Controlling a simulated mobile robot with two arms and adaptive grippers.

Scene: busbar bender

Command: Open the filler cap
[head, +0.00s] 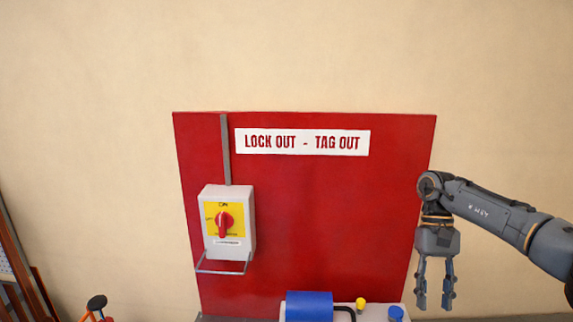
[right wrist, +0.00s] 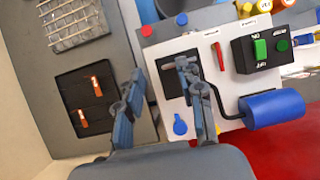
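A blue round cap (head: 396,313) and a small yellow cap (head: 361,303) stand on a white-topped unit (head: 371,314) at the bottom of the head view. The frames do not settle which is the filler cap. A blue cap-like part (right wrist: 180,124) also shows on the white top in the right wrist view. My right gripper (head: 434,303) hangs fingers down, just right of the blue cap in the head view. In the right wrist view its fingers (right wrist: 161,72) are apart and empty, over the unit's edge. My left gripper is not in view.
A blue cylinder (head: 309,306) and a black hose lie on the unit. Its green ON button (right wrist: 260,49) and a red lever (right wrist: 219,57) show. Behind stands a red lock-out board (head: 320,220) with a rotary switch (head: 223,222). A dark tray (right wrist: 88,103) holds orange-marked items.

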